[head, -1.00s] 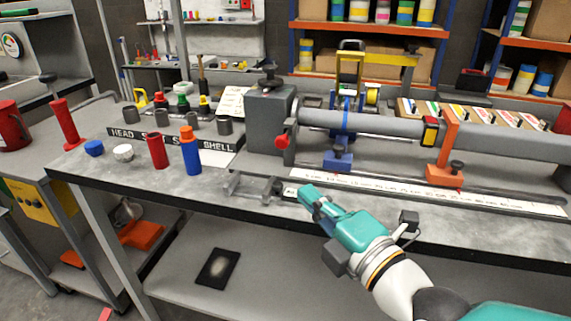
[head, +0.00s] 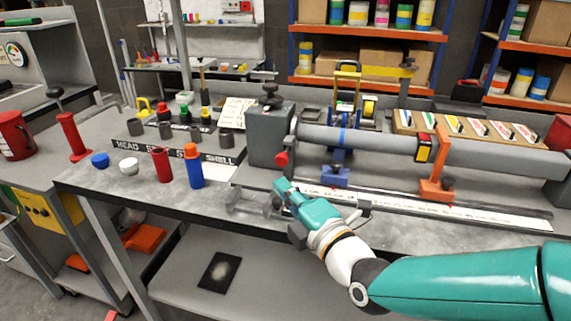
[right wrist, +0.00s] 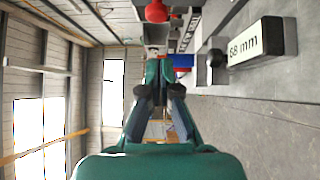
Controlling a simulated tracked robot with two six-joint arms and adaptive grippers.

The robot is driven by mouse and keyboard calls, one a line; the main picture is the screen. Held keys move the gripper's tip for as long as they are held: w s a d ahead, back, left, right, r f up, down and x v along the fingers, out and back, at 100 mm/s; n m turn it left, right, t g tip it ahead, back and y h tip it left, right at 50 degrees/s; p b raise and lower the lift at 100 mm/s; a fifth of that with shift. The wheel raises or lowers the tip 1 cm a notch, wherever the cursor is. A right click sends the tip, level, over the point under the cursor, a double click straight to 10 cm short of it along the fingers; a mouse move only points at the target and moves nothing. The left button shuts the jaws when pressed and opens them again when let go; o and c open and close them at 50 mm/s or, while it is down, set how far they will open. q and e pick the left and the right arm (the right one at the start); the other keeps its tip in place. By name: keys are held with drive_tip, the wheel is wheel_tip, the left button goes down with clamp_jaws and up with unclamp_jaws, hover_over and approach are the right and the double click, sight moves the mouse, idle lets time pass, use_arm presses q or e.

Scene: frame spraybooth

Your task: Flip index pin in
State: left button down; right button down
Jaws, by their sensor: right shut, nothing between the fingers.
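I cannot tell how far in the pin sits. My left gripper is not in view.
A grey tube (head: 380,142) runs right from the headstock, with an orange bracket (head: 436,185) and a blue clamp (head: 335,176). A scale strip lies along the bench. A block labelled 68 mm (right wrist: 256,43) is close by. Red and blue bottles (head: 193,168) stand left.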

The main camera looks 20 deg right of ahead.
sight(286, 163)
drive_tip(key=w, duration=0.1)
drive_tip(key=w+d, duration=0.1)
drive_tip(key=w, duration=0.3)
drive_tip(key=shift+d+r, duration=0.1)
drive_tip(key=shift+d, duration=0.3)
drive_tip(key=shift+w+d+b, duration=0.5)
drive_tip(key=shift+w+b, duration=0.2)
drive_tip(key=shift+b, duration=0.05)
drive_tip(key=shift+w+d, duration=0.15)
drive_tip(key=shift+r, duration=0.2)
